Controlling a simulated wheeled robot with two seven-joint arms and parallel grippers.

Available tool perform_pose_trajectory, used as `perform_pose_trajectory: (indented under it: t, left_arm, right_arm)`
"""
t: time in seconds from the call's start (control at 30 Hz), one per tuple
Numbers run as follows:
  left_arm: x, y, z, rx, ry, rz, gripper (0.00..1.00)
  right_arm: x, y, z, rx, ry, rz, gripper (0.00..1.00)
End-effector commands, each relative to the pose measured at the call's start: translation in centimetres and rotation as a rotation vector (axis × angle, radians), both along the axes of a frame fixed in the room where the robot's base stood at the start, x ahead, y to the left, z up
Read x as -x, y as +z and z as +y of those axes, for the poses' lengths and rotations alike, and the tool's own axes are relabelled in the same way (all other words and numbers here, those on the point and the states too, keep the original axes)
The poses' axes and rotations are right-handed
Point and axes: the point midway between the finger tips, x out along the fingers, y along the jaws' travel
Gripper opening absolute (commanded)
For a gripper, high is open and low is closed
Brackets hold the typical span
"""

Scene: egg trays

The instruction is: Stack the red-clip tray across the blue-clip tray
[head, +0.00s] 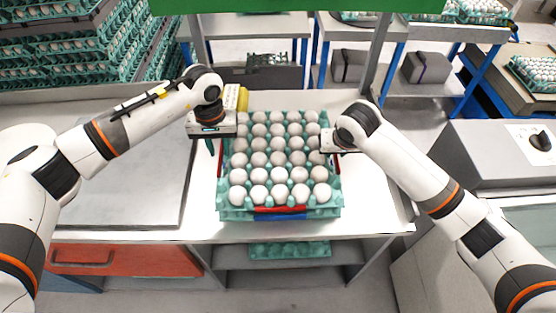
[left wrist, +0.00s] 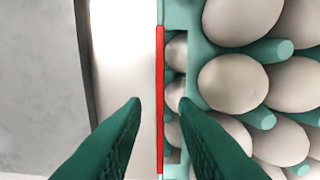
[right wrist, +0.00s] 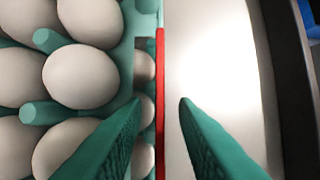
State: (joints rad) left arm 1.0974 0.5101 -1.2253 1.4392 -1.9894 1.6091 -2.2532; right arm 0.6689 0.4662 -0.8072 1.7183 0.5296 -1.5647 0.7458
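The blue-clip tray's blue strip (head: 280,217) shows directly beneath the front red strip; most of that tray is hidden below. My left gripper (left wrist: 162,103) is open, its fingers either side of the left red strip. My right gripper (right wrist: 160,103) is open, its fingers either side of the right red strip. Both have visible gaps.
A grey plate (head: 120,190) covers the table's left part. A yellow object (head: 243,98) stands behind the left gripper. A grey machine (head: 500,155) is at the right. Stacked egg trays (head: 80,55) stand back left. A narrow bare table strip lies right of the trays.

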Motion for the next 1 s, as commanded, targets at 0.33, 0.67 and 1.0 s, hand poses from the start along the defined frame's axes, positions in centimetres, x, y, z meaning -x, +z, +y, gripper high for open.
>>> perform_pose_trajectory:
  t: [0.33,0.67,1.0]
  left_arm:
    - [0.0,5.1,0.0,-0.001,0.0,-0.003,0.26]
    - [0.1,6.2,0.0,-0.001,-0.001,0.0,0.26]
    - [0.1,6.2,0.0,-0.001,-0.001,-0.001,0.26]
  right_arm:
    - [0.0,0.0,0.0,0.0,0.0,0.0,0.26]
    - [0.7,2.0,0.0,-0.002,0.0,-0.003,0.26]
    - [3.5,8.6,-0.1,-0.002,0.002,-0.004,0.26]
